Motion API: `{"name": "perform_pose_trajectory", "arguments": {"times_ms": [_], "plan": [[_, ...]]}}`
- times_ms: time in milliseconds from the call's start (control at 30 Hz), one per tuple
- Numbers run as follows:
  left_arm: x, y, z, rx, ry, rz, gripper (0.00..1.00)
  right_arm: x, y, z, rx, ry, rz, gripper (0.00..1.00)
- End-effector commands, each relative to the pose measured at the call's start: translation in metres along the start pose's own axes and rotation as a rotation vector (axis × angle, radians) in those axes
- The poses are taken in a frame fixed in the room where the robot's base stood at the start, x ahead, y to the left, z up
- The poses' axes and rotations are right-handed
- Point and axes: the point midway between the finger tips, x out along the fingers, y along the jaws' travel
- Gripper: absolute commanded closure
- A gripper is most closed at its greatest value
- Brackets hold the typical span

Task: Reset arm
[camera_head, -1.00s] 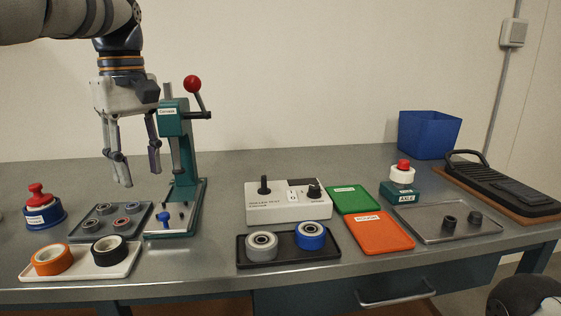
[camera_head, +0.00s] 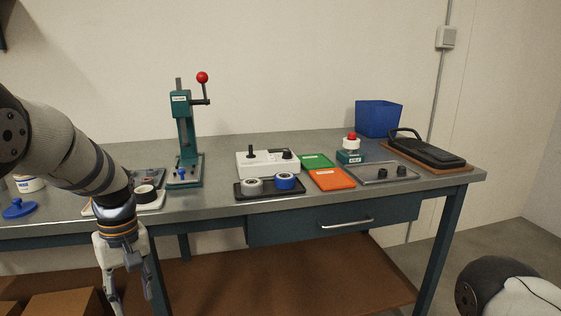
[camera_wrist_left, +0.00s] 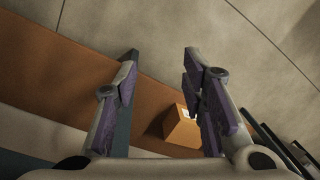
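My left arm comes in from the left in the head view and hangs down in front of the bench (camera_head: 215,206). My left gripper (camera_head: 132,297) points down below the bench's front edge, its fingers spread and empty. The left wrist view also shows the gripper (camera_wrist_left: 160,70) with its two fingers well apart and nothing held between them. Beyond the fingers are a brown lower shelf and the floor. My right gripper is not in view; only a dark rounded part shows at the lower right.
A green press (camera_head: 187,135) with a red ball handle stands on the bench. A white control box (camera_head: 266,165) and a blue bin (camera_head: 379,119) are to its right. A white tray (camera_head: 153,204) is partly hidden by my arm. A cardboard box (camera_wrist_left: 182,131) sits on the lower shelf.

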Motion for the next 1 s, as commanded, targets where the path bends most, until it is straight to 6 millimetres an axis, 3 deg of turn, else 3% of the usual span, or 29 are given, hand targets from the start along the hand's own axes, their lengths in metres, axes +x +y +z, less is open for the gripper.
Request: {"name": "perform_pose_trajectory", "arguments": {"times_ms": [33,100,200,333,400,500,600,700,1000], "plan": [[0.041,-0.013,0.016,0.045,-0.017,-0.022,0.62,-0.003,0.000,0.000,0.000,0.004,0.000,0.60],[0.100,-0.033,0.043,0.130,-0.027,-0.043,0.62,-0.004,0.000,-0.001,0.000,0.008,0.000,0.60],[0.173,-0.074,0.099,0.263,-0.047,-0.064,0.62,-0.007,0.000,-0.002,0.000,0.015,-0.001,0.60],[0.233,-0.139,0.191,0.452,-0.086,-0.072,0.62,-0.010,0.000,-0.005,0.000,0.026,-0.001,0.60],[0.244,-0.172,0.240,0.547,-0.108,-0.063,0.62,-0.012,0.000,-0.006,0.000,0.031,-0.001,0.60],[0.242,-0.209,0.295,0.653,-0.134,-0.042,0.62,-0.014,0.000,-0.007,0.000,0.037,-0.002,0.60],[0.234,-0.228,0.327,0.718,-0.148,-0.022,0.62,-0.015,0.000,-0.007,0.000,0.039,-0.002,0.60],[0.229,-0.234,0.338,0.742,-0.151,-0.013,0.62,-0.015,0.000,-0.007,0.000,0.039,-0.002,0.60],[0.229,-0.234,0.337,0.742,-0.147,-0.012,0.62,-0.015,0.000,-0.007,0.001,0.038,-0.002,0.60]]}}
